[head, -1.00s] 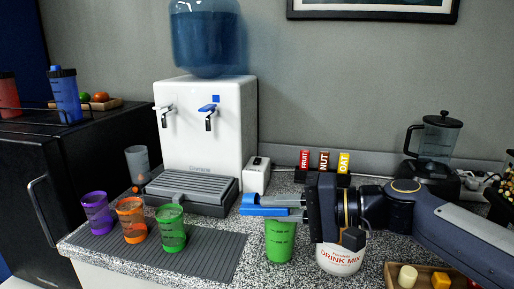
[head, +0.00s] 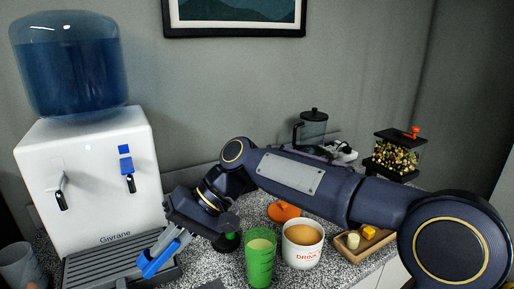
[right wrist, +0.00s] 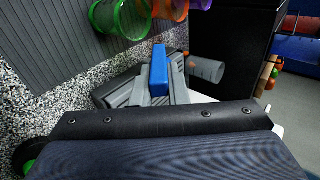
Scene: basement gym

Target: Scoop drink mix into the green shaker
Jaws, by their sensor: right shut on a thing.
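My right gripper (head: 170,243) is shut on a blue piece (head: 158,256), probably the scoop's handle, beside the dispenser's tray. The blue piece also shows between the fingers in the right wrist view (right wrist: 158,72); I cannot see a scoop bowl or whether it holds powder. The green shaker (head: 261,264) stands open and upright on the counter, to the right of the gripper, with something pale showing inside its top. The white drink mix tub (head: 302,254) stands right of it, open, with tan powder (head: 303,234) inside. My left gripper is not in view.
The water dispenser (head: 85,180) and its grey drip tray (head: 110,268) are at the left. An orange lid (head: 284,211) lies behind the tub. A wooden tray (head: 366,245) with small blocks is at the right. Green cup (right wrist: 125,20) and grey tumbler (right wrist: 207,68) show in the wrist view.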

